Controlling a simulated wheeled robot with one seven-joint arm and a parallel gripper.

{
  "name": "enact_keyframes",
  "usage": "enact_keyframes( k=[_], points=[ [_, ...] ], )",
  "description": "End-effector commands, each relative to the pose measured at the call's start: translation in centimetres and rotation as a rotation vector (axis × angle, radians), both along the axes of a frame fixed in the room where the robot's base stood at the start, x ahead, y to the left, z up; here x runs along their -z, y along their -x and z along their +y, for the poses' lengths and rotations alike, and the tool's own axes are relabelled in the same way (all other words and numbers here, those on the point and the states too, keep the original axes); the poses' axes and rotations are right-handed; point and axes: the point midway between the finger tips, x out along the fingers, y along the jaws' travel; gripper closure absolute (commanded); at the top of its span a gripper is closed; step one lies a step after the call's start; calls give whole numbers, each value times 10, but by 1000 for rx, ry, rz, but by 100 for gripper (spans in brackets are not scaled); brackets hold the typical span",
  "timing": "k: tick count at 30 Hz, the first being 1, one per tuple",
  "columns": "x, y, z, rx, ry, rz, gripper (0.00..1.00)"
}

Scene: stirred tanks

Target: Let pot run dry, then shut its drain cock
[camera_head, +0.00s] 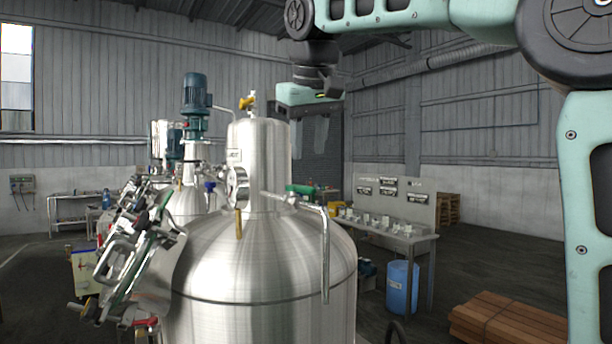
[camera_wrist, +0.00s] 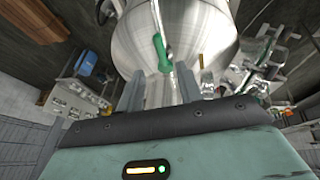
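A narrow steel pot (camera_head: 258,150) stands upright on the dome of a large steel tank (camera_head: 262,265). A cock with a green handle (camera_head: 300,189) sits on a pipe (camera_head: 325,250) that runs right and bends down; I cannot tell if it is the pot's drain cock. No liquid is visible at the pipe's end. My gripper (camera_head: 308,143) hangs above and behind the handle, pointing down. In the wrist view its two fingers (camera_wrist: 160,88) are apart and empty, with the green handle (camera_wrist: 162,52) beyond the gap, not touching them.
A round gauge (camera_head: 236,188), a blue handle (camera_head: 209,186) and a yellow-handled valve (camera_head: 248,103) are on or near the pot. A clamped manway (camera_head: 130,245) is at left. A bench (camera_head: 400,233), a blue drum (camera_head: 401,288) and stacked planks (camera_head: 510,322) stand at right.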

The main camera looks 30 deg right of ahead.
Motion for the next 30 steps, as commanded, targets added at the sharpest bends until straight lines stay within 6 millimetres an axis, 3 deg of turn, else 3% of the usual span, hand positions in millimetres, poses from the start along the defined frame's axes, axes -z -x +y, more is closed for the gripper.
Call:
enact_keyframes(
  k=[6, 12, 24, 25, 28, 30],
  points=[
    [38, -16, -8, 1, 0, 5, 64],
    [60, -26, -12, 0, -1, 3, 64],
    [69, -29, -13, 0, -1, 0, 64],
    [69, -29, -13, 0, -1, 0, 67],
    [69, -29, -13, 0, -1, 0, 94],
    [69, -29, -13, 0, -1, 0, 100]
  ],
)
